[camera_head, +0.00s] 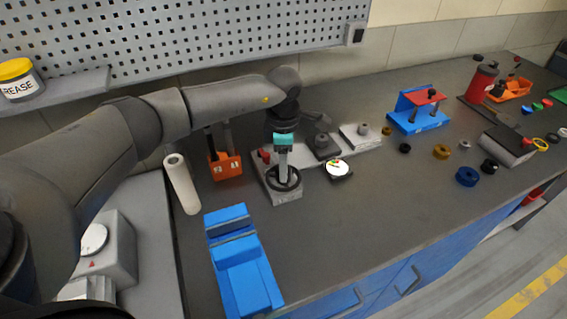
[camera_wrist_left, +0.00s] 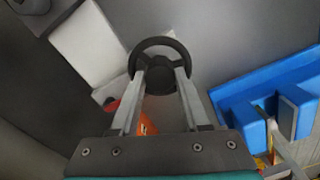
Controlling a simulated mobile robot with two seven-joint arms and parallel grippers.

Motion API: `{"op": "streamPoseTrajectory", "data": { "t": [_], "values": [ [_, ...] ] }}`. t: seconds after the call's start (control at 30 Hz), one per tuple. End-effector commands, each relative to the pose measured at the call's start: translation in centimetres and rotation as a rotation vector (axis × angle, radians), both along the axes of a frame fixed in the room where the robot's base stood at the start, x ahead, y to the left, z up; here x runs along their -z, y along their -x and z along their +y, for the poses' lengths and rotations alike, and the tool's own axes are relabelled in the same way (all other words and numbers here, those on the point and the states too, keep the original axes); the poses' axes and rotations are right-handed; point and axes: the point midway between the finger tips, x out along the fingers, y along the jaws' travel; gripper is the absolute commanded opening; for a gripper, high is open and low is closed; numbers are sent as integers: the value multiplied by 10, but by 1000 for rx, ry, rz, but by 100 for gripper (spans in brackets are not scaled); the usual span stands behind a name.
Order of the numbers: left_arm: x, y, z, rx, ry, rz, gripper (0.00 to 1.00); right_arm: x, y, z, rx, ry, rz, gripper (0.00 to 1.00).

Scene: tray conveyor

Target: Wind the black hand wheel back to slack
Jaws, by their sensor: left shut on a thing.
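The black hand wheel (camera_head: 285,187) sits on a light grey block (camera_head: 286,197) on the bench, in the middle of the head view. It also shows in the left wrist view (camera_wrist_left: 160,47), as a dark ring with a hub and spokes. My left gripper (camera_head: 283,174) points down into the wheel from above. In the left wrist view its two grey fingers (camera_wrist_left: 160,76) lie on either side of the hub, inside the ring, and close on it. The wheel's turn angle cannot be read. My right gripper is not in view.
A round white dial (camera_head: 338,168) stands right of the wheel. A blue vise-like block (camera_head: 245,270) lies in front, and an orange tool holder (camera_head: 225,167) and white roll (camera_head: 181,183) stand left. Rings and knobs lie far right. The bench's front middle is clear.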

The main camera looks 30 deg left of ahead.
Motion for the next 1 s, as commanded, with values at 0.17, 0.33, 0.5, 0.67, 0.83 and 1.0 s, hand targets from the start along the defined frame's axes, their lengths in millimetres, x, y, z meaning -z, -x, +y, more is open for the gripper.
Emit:
{"op": "streamPoseTrajectory", "data": {
  "t": [0.17, 0.33, 0.5, 0.67, 0.83, 1.0],
  "values": [
    [-1, 0, 1, -170, -1, 0, 0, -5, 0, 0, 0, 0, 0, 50],
    [-2, 0, 0, -331, -1, -1, 0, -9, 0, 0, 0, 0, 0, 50],
    [-2, -1, 0, -493, 0, -1, 0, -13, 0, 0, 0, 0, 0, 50],
    [-2, 0, 0, -643, -1, -1, 0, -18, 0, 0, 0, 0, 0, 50],
    [-2, 0, 0, -787, -1, -1, 0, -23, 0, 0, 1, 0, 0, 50],
    [-2, -1, 1, -905, 0, -2, 0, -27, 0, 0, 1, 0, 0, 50]
  ]
}}
